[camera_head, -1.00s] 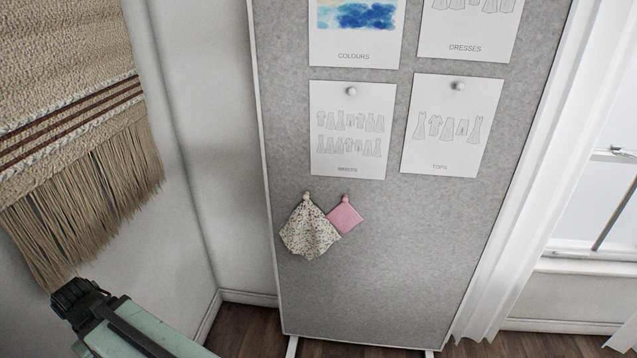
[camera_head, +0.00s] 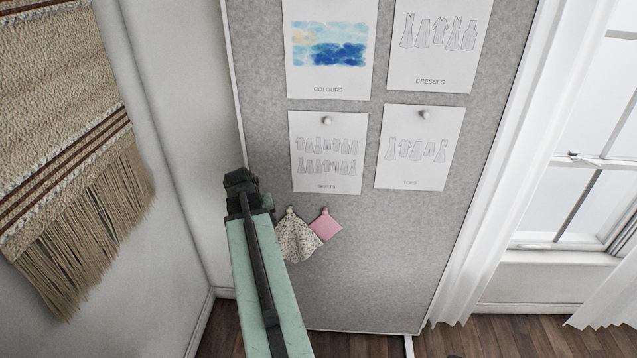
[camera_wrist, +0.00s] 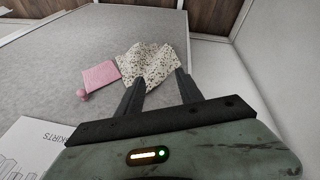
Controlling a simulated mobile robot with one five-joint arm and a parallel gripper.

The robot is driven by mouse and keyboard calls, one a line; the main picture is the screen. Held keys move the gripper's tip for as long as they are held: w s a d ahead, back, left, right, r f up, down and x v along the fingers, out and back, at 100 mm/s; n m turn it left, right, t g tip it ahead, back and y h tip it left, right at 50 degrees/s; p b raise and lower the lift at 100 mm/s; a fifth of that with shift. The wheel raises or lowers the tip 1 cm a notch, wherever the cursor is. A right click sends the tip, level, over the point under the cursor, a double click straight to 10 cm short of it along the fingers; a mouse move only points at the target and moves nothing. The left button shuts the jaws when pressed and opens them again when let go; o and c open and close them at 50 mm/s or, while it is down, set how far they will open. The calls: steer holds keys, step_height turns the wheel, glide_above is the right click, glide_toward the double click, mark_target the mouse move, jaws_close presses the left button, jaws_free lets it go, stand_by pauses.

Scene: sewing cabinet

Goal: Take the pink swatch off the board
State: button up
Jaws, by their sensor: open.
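The pink swatch (camera_head: 325,225) hangs from a pink pin low on the grey pinboard (camera_head: 380,265), right of a cream speckled swatch (camera_head: 297,240) and touching or slightly overlapping it. In the wrist view, turned about upside down, the pink swatch (camera_wrist: 100,75) lies left of the jaws, its pin at its lower corner. The speckled swatch (camera_wrist: 150,60) is straight beyond the fingertips. My gripper (camera_wrist: 158,80) is open with nothing between its fingers. In the head view my arm's dark end is up and left of both swatches; the fingers cannot be made out there.
Pinned sheets hang above the swatches, the skirts sheet (camera_head: 326,155) and tops sheet (camera_head: 420,150) closest. A woven wall hanging (camera_head: 65,130) is at the left. A white curtain (camera_head: 520,170) and window are at the right. The board below the swatches is bare.

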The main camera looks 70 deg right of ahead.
mark_target(324, 214)
steer(key=s+d+r+m+g+h+p, duration=0.1)
steer(key=s+d+r+m+p, duration=0.3)
steer(key=s+d, duration=0.85)
steer(key=shift+n, duration=0.5)
steer(key=f+b, duration=0.2)
steer(key=s+d+f+b, duration=0.1)
steer(key=b, duration=0.2)
steer(key=s+f+b, duration=0.1)
steer(key=f+b, duration=0.1)
steer(key=b, duration=0.1)
steer(key=shift+d+f, duration=0.2)
steer(key=shift+f, duration=0.1)
steer(key=shift+s+d+f, duration=0.1)
steer(key=shift+d+f, duration=0.1)
steer(key=shift+r, duration=0.1)
jaws_close()
steer(key=shift+a, duration=0.25)
steer(key=shift+s+a, duration=0.25)
steer(key=shift+a, duration=0.4)
steer(key=shift+s+a, duration=0.25)
steer(key=shift+a, duration=0.35)
